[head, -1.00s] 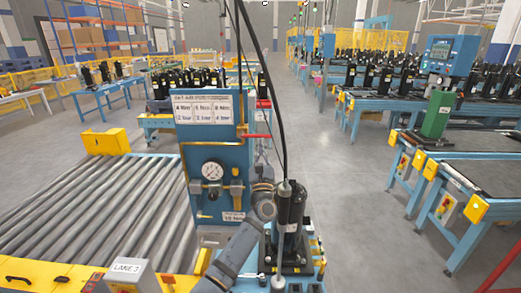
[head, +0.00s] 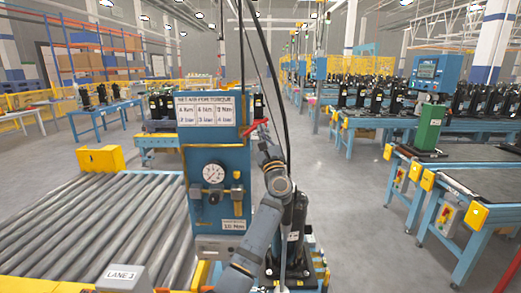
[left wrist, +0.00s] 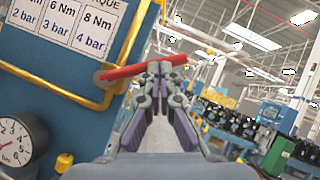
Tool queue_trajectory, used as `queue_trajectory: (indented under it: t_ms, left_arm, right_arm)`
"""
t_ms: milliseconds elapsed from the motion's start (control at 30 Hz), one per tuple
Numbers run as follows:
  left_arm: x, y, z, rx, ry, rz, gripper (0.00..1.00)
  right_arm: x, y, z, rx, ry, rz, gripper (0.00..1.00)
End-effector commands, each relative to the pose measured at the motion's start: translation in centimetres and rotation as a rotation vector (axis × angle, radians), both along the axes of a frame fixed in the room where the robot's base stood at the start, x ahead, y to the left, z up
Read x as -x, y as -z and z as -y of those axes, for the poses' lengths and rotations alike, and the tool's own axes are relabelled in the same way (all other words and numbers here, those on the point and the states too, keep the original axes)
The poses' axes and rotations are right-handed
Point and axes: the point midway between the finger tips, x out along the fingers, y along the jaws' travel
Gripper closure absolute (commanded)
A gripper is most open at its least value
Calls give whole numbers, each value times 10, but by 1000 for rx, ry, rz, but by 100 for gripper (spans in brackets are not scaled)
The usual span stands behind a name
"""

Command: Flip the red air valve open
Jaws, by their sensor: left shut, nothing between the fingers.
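The red air valve lever (head: 257,126) sticks out from the right edge of the blue panel (head: 210,150). In the head view it slants up to the right. In the left wrist view the red lever (left wrist: 125,71) runs from its pivot at the panel edge to my fingertips. My left gripper (head: 263,137) is shut and empty, just below the lever. In the left wrist view my fingertips (left wrist: 165,67) overlap the lever's outer part, and I cannot tell whether they touch it. My right gripper is not in view.
A yellow pipe (left wrist: 118,70) runs along the panel edge by the lever. A pressure gauge (head: 213,174) sits lower on the panel. A black compressor unit (head: 296,225) stands right of the panel, with hanging cables above. A roller conveyor (head: 90,225) lies left.

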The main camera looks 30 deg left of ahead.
Motion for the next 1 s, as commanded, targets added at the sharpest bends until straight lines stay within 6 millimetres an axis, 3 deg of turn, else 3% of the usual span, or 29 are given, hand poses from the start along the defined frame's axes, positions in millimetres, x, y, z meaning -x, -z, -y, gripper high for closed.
queue_trajectory:
  t_ms: [533,1000]
  left_arm:
    - [8,-34,-17,-3,-1,2,100]
    - [17,-46,-32,-1,-1,2,100]
  right_arm:
    - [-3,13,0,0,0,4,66]
    - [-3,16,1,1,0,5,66]
